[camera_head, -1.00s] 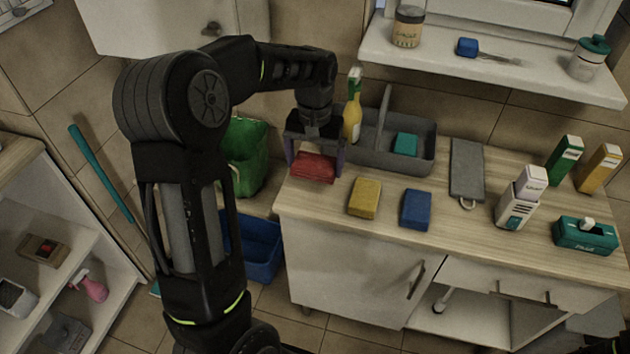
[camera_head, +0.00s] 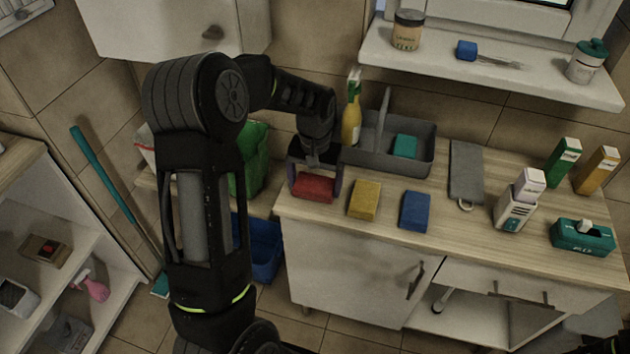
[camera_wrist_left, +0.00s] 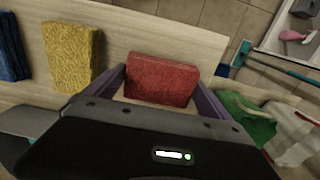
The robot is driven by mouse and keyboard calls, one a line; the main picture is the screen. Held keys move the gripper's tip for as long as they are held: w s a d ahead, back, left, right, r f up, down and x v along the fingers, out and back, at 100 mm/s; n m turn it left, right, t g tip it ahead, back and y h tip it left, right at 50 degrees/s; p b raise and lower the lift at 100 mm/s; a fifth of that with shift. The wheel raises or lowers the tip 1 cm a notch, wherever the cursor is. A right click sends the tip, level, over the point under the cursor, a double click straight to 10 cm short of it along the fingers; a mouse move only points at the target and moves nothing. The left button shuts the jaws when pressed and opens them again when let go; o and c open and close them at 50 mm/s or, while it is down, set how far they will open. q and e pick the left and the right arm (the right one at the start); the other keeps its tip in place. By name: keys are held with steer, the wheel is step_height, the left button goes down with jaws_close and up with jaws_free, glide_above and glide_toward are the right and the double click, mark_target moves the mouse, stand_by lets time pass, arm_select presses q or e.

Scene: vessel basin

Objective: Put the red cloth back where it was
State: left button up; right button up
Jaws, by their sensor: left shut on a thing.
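The red cloth (camera_head: 313,187) is a folded block between the fingers of my left gripper (camera_head: 314,182), at the left end of the wooden counter. The gripper is shut on it and points down. The cloth is low, at or just above the counter top; I cannot tell if it touches. In the left wrist view the red cloth (camera_wrist_left: 162,79) spans the space between the two fingers. To its right in the head view lie a yellow cloth (camera_head: 364,200) and a blue cloth (camera_head: 415,210), in a row with it.
A green bag (camera_head: 250,160) and a blue bin (camera_head: 262,250) are left of the counter.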

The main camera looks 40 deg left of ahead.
mark_target(315, 184)
arm_select(q)
steer(key=shift+f, duration=0.15)
steer(key=o, duration=1)
steer(key=shift+c, duration=0.2)
step_height(315, 184, up, 12)
steer(key=b, duration=0.1)
steer(key=shift+r, duration=0.2)
